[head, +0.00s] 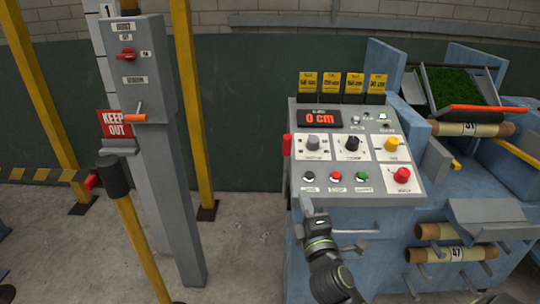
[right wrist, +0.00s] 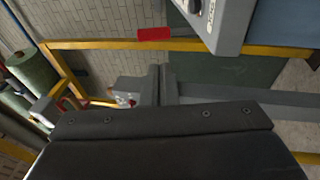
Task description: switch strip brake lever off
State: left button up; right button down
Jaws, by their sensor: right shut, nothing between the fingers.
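A grey control box on a post (head: 140,65) stands at the left in the head view. The labels are too small to tell which is the strip brake lever. My right gripper (head: 312,208) is in front of the console's lower left, empty; its fingers are together in the right wrist view (right wrist: 161,70). My left gripper is out of sight.
The console has several knobs and buttons and a red display (head: 319,118) reading 0 cm. A yellow post (head: 143,250) with a dark top and striped barrier stands before the control box. Floor between post and console is clear. Rolls (head: 440,255) sit at the right.

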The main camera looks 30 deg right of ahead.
jog(key=shift+s+r, duration=0.1)
jog(key=shift+r, duration=0.3)
jog(key=p, duration=0.3)
send_near(289, 149)
jog(key=x, duration=0.7)
